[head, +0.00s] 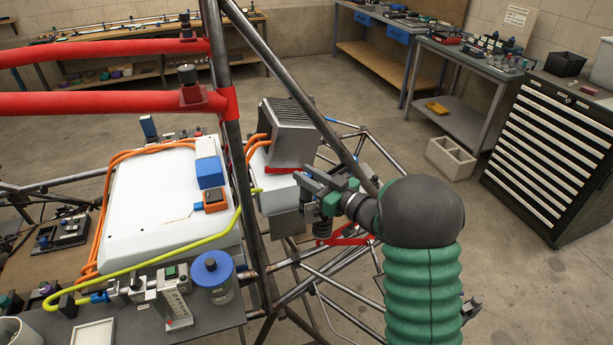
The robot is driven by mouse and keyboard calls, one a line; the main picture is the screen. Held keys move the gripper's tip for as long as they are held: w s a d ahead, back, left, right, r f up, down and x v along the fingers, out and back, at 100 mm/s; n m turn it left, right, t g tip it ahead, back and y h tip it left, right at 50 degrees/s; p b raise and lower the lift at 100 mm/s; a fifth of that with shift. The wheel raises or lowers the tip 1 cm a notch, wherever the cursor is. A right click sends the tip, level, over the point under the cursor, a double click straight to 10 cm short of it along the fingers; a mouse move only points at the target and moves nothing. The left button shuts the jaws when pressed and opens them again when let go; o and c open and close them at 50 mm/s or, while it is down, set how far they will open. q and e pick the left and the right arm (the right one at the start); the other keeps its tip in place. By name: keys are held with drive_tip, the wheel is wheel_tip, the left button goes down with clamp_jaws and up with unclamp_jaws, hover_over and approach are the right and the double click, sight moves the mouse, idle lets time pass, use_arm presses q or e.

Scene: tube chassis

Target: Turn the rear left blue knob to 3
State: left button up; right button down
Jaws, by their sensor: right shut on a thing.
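My right gripper (318,192) reaches in from the right, at the chassis beside the grey finned box (290,132). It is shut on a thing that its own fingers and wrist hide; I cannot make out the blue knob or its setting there. A red chassis part (345,238) shows just below the gripper. My left gripper is not in view.
Dark chassis tubes (226,110) rise close to the gripper, with red padded tubes (110,103) at left. A white case (155,205), a yellow hose (150,262) and a blue-lidded jar (211,270) are left of it. Open floor lies behind, before a drawer cabinet (545,150).

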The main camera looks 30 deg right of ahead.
drive_tip(key=shift+d+f+n+g+y+p, duration=0.1)
drive_tip(key=shift+n+g+y+p, duration=0.45)
drive_tip(key=shift+n+y, duration=1.05)
drive_tip(key=shift+g+y, duration=0.35)
drive_tip(key=shift+y, duration=0.25)
drive_tip(key=c, duration=1.4)
unclamp_jaws()
drive_tip(key=shift+o, duration=1)
drive_tip(key=b+v, duration=0.1)
drive_tip(key=v, duration=1.6)
drive_tip(key=shift+f+b, duration=0.2)
drive_tip(key=shift+b, duration=0.2)
